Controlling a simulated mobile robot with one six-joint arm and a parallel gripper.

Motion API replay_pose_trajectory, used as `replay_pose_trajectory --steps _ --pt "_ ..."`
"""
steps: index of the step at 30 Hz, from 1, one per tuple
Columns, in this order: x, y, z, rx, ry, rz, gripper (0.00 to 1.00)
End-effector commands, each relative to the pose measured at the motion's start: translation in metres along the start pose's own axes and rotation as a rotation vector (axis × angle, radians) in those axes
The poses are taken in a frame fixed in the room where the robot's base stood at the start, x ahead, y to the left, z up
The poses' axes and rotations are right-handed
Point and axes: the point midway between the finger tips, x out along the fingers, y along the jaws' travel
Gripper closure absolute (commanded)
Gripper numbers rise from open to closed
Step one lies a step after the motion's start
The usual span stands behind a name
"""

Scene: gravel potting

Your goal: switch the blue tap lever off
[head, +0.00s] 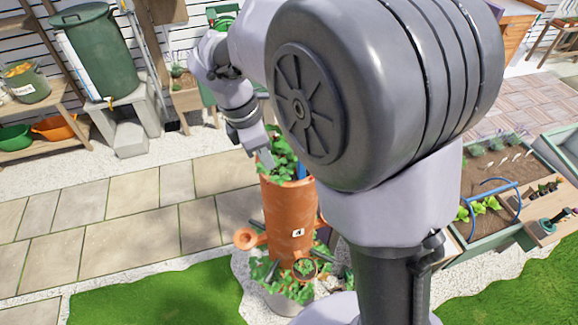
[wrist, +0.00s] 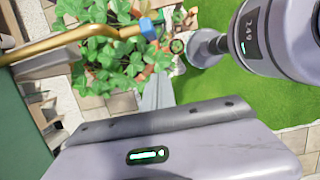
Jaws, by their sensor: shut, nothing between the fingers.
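In the wrist view a blue piece (wrist: 148,28), which looks like the tap lever, sits at the right end of a brass-coloured pipe (wrist: 75,36). The pipe runs in from the left edge, over green leaves. My gripper (wrist: 158,80) is shut and empty, pointing up the picture below the blue piece and apart from it in the picture. In the head view my gripper (head: 267,159) is by the leafy top of a terracotta tower planter (head: 288,222). The tap is not clear in that view, with my arm covering much of it.
Leafy plants (wrist: 115,60) lie behind the pipe in the wrist view. A green water barrel (head: 100,50) stands on grey blocks at the upper left of the head view. A raised bed (head: 490,245) is at the right. Paving (head: 120,235) left of the planter is clear.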

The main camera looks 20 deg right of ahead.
Motion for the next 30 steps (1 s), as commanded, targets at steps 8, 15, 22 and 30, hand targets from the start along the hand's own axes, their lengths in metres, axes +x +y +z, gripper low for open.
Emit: replay_pose_trajectory --steps 8,15,22,30 --pt "0.058 -0.001 0.003 0.003 0.0 -0.002 1.0" --pt "0.062 0.0 0.035 0.002 0.001 0.002 1.0" --pt "0.064 0.0 0.039 0.001 0.001 0.002 1.0" --pt "0.064 0.0 0.039 0.0 -0.006 0.001 1.0"
